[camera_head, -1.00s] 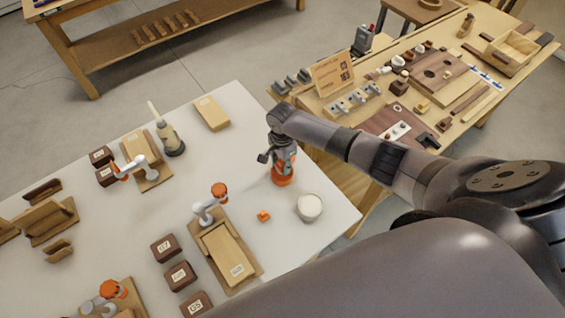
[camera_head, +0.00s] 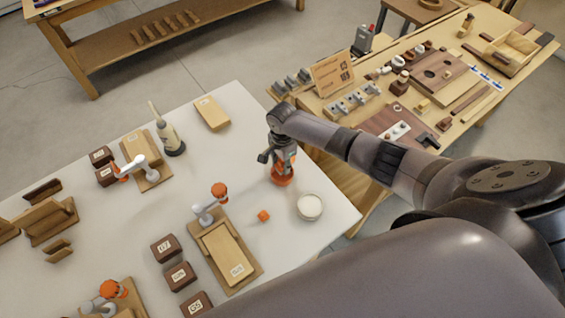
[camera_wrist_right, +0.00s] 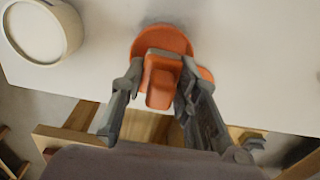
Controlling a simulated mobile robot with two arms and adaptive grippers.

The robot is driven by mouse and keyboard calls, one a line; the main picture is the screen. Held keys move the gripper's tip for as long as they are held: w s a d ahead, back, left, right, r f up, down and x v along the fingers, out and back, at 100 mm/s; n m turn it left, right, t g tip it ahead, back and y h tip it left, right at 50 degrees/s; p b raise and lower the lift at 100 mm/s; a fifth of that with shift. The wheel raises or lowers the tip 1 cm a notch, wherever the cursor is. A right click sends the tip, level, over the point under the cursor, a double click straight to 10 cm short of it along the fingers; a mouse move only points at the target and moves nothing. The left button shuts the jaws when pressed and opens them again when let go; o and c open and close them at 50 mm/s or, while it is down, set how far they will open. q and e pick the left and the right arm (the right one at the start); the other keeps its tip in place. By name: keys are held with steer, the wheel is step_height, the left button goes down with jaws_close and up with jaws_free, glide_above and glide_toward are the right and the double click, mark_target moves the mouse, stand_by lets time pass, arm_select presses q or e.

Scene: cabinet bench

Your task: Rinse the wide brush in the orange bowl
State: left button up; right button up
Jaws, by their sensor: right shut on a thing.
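My right gripper (camera_head: 283,168) points down over the white table near its right edge. In the right wrist view its two fingers (camera_wrist_right: 158,100) are closed on an orange blocky piece (camera_wrist_right: 160,80). This may be the handle of the wide brush; its lower end is hidden, so I cannot tell. Right below it is a round orange shape (camera_wrist_right: 162,40), perhaps the orange bowl; it also shows under the fingers in the head view (camera_head: 283,181). Its inside is hidden, and I cannot tell whether the held piece touches it. My left gripper is not in view.
A wooden bench (camera_head: 400,100) with parts adjoins at right.

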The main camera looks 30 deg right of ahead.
steer(key=shift+r+p, duration=0.35)
steer(key=shift+r, duration=1.65)
